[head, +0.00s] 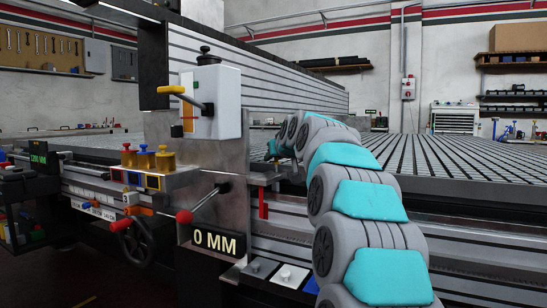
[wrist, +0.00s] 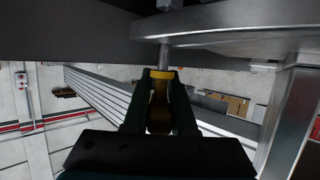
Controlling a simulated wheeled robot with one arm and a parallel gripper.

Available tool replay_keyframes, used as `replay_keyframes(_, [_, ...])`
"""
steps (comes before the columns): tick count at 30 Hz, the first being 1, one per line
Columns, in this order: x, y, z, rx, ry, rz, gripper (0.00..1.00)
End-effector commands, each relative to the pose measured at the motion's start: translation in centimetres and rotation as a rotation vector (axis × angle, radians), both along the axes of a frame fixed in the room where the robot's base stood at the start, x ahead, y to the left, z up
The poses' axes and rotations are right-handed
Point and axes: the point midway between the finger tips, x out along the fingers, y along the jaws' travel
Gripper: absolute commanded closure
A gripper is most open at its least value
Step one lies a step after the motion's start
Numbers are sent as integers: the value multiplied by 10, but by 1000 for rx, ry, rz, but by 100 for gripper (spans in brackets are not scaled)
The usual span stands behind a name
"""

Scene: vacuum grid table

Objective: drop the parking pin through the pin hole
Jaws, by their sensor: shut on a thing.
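In the wrist view my gripper (wrist: 160,85) is shut on the brass-coloured grip of the parking pin (wrist: 159,105). The pin's thin metal shaft (wrist: 164,55) extends from the fingers toward a grey metal plate (wrist: 245,30) at the top of that picture. The shaft meets the plate's edge in the picture; I cannot tell whether it is in a hole, touching, or in front of it. The pin hole is not clearly visible. In the head view my arm reaches to the machine carriage (head: 232,160), and the fingers and pin are too obscured to make out.
A white lever box (head: 211,100), a red-knobbed lever (head: 184,216) and a red hanging tab (head: 263,202) are nearby. A metal post (wrist: 290,120) rises beside my gripper. The slatted table (head: 450,155) looks clear.

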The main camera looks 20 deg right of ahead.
Motion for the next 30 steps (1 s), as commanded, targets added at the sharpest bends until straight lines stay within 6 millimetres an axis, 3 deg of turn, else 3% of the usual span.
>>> replay_keyframes(5, [0, 0, -5, 0, 0, 0, 100])
replay_keyframes(6, [0, 0, -5, 0, 1, 0, 73])
replay_keyframes(15, [0, 1, -6, 1, 3, 1, 41])
replay_keyframes(30, [-5, 3, -5, 1, 7, 4, 41])
